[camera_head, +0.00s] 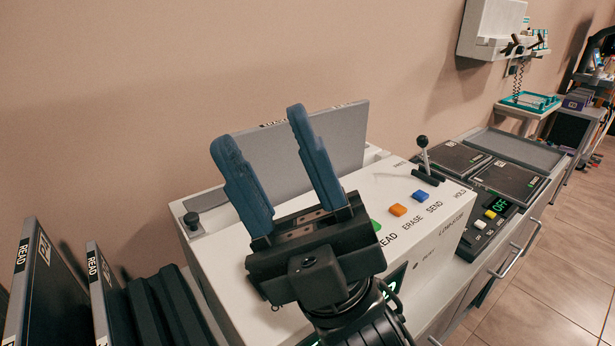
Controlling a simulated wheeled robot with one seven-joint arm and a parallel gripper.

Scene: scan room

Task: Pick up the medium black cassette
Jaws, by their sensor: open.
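My gripper (259,125) is open and empty, with its two blue fingers raised and apart above the white reader. Several black cassettes are in view, and I cannot tell which one is the medium one. Two flat black cassettes lie on the counter at the right, one farther back (452,158) and one nearer (511,181). At the lower left, two dark cassettes with READ labels stand upright, one at the edge (48,300) and one beside it (96,290). My gripper is apart from all of them.
The white reader (425,215) has coloured buttons and a grey upright panel (345,140) behind my gripper. A black-knobbed lever (424,155) rises at its right. A dark ribbed rack (165,305) is at the lower left. An empty grey tray (520,148) is at the right. Open floor lies beyond.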

